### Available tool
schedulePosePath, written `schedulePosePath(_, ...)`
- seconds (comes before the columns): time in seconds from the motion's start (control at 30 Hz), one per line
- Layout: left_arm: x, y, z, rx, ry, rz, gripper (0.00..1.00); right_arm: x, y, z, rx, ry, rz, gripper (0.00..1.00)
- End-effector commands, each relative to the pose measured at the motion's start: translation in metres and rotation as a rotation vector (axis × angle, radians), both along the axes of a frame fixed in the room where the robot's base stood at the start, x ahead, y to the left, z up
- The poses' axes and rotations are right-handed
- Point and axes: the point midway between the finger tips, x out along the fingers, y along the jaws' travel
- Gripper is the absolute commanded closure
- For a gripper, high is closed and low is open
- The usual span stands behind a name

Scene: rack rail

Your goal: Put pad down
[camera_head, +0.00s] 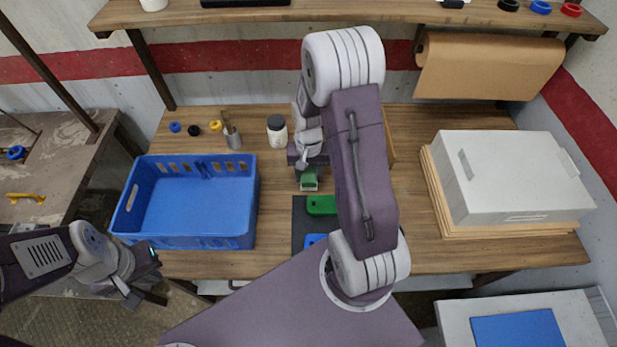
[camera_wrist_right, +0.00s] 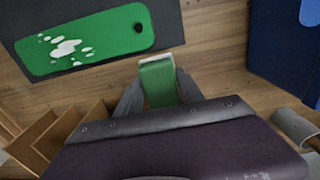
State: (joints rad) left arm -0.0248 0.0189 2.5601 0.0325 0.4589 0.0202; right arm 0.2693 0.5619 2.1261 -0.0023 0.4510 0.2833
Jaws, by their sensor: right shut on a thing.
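The pad, a small green block with a pale layer, is between the fingers of my right gripper (camera_wrist_right: 157,85). In the head view the pad (camera_head: 309,181) is over the table, just behind the green board (camera_head: 321,205). In the right wrist view the pad (camera_wrist_right: 158,78) appears apart from the green board (camera_wrist_right: 88,42), which has white spots on it and lies on a dark mat (camera_wrist_right: 170,28). My right gripper (camera_head: 308,170) is shut on the pad. My left gripper (camera_head: 140,283) is at the lower left, away from the pad; its jaw opening is unclear.
A blue crate (camera_head: 185,241) stands left of the mat. A jar (camera_head: 277,131) and a metal cup with tools (camera_head: 233,138) stand behind. A grey case (camera_head: 510,180) lies on boards at the right. A blue board (camera_head: 314,240) is partly hidden by my right arm.

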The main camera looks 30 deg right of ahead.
Motion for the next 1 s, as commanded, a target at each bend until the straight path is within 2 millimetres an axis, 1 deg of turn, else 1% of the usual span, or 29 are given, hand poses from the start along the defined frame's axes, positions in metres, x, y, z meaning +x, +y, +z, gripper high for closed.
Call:
schedulePosePath(0.03, 0.0, 0.0, 0.0, 0.0, 0.0, 0.0, 1.0, -0.001, 0.0, -0.009, 0.001, 0.003, 0.0, 0.96)
schedulePosePath(0.1, 0.0, 0.0, 0.0, 0.0, 0.0, 0.0, 1.0, 0.0, 0.0, -0.016, 0.001, 0.001, 0.0, 0.96)
schedulePosePath(0.37, 0.0, 0.0, 0.0, 0.0, 0.0, 0.0, 1.0, 0.0, 0.0, -0.017, -0.001, -0.001, 0.0, 0.96)
schedulePosePath(0.47, 0.0, 0.0, -0.003, 0.0, 0.0, 0.0, 1.0, 0.0, 0.0, -0.021, -0.001, -0.001, 0.0, 0.96)
schedulePosePath(0.5, 0.0, 0.0, -0.003, 0.0, 0.0, 0.0, 1.0, 0.0, 0.0, -0.021, -0.001, -0.001, 0.0, 0.53)
schedulePosePath(0.57, 0.0, 0.0, -0.002, 0.0, 0.0, 0.0, 1.0, 0.0, 0.0, -0.02, -0.001, -0.001, 0.0, 0.36)
schedulePosePath(0.6, 0.0, 0.0, -0.002, 0.0, 0.0, 0.0, 1.0, 0.0, 0.0, -0.02, -0.001, -0.001, 0.0, 0.34)
schedulePosePath(0.87, 0.0, 0.0, -0.002, 0.0, 0.0, 0.0, 1.0, 0.0, 0.0, -0.02, -0.001, -0.001, 0.0, 0.34)
schedulePosePath(1.0, 0.0, 0.0, 0.001, 0.0, 0.0, 0.0, 1.0, 0.001, -0.001, -0.009, -0.001, -0.004, 0.001, 0.34)
